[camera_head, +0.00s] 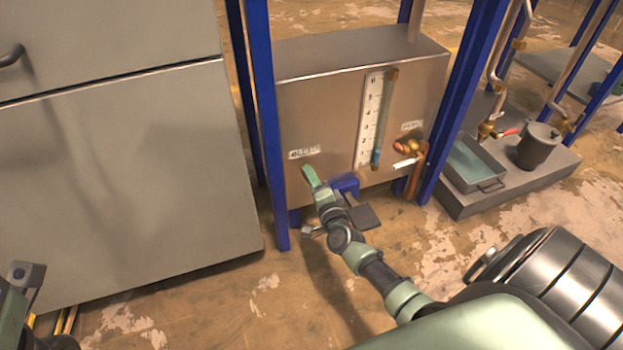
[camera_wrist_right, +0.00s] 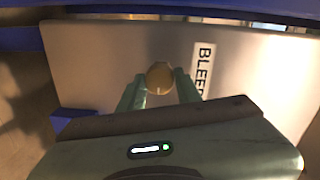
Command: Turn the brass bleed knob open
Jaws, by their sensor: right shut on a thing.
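The brass bleed knob (camera_wrist_right: 160,77) is a round brass disc on the front of a metal box (camera_head: 320,110). It shows in the right wrist view beside a "BLEED" label (camera_wrist_right: 203,70). My right gripper (camera_wrist_right: 159,88) is shut on the knob, with one green finger on each side of it. In the head view my right gripper (camera_head: 309,176) reaches the box front just below the bleed label (camera_head: 305,153), and it hides the knob there. At the head view's lower left edge, part of my left arm shows, but its fingers cannot be made out.
A gauge with a glass tube (camera_head: 380,120) is on the box front. Blue posts (camera_head: 262,110) flank the box. A grey cabinet (camera_head: 120,180) stands left. A tray (camera_head: 474,163) and a pot (camera_head: 538,147) stand right.

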